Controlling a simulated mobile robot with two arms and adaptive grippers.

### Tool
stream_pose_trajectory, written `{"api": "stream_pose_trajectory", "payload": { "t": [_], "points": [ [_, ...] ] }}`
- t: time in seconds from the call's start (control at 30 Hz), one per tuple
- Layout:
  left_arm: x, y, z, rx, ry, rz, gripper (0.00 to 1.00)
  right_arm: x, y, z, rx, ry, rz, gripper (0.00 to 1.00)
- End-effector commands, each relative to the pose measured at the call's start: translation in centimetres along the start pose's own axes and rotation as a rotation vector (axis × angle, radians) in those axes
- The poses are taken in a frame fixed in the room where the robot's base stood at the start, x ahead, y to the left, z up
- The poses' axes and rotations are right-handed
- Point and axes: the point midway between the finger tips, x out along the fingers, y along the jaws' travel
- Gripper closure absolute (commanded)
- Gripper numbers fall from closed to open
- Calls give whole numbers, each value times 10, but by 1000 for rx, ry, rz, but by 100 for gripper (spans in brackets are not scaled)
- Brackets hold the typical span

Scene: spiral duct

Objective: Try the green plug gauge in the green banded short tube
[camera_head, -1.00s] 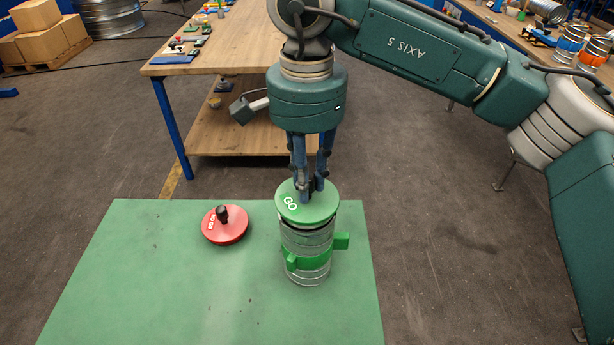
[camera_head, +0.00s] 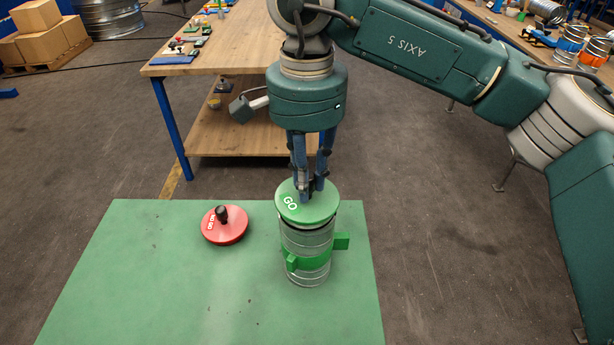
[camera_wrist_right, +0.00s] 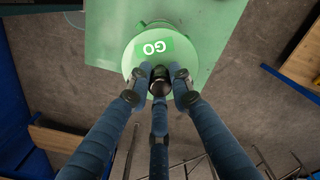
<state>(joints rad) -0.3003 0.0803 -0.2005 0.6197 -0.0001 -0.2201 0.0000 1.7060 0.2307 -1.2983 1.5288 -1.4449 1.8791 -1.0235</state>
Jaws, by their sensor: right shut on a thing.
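The green plug gauge (camera_head: 304,208), a disc marked GO, is at the mouth of the short tube (camera_head: 308,240), with a narrow dark gap showing beneath its disc. The tube is ribbed metal with a green band (camera_head: 310,260) and stands upright on the green table top. My right gripper (camera_head: 309,190) comes from above and is shut on the gauge's handle. The right wrist view shows its fingers around the dark handle (camera_wrist_right: 159,86) over the green disc (camera_wrist_right: 146,50). How deep the gauge sits is hidden. My left gripper is not seen.
A red disc gauge with a black knob (camera_head: 224,226) lies on the green table (camera_head: 160,280) left of the tube. The table's front left is clear. A wooden workbench (camera_head: 235,50) stands behind, with cardboard boxes (camera_head: 45,35) at the far left.

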Motion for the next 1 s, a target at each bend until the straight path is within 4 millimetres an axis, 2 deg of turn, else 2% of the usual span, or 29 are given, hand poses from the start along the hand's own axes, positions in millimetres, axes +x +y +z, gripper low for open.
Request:
{"api": "stream_pose_trajectory", "payload": {
  "t": [0.57,0.6,0.7,1.0],
  "points": [
    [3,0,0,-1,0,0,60,3,0,0,0,0,-1,100],
    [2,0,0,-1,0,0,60,2,0,0,0,0,-1,76],
    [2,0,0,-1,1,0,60,2,0,0,0,0,-1,58],
    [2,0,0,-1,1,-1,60,2,0,0,0,0,0,58]
  ]
}}
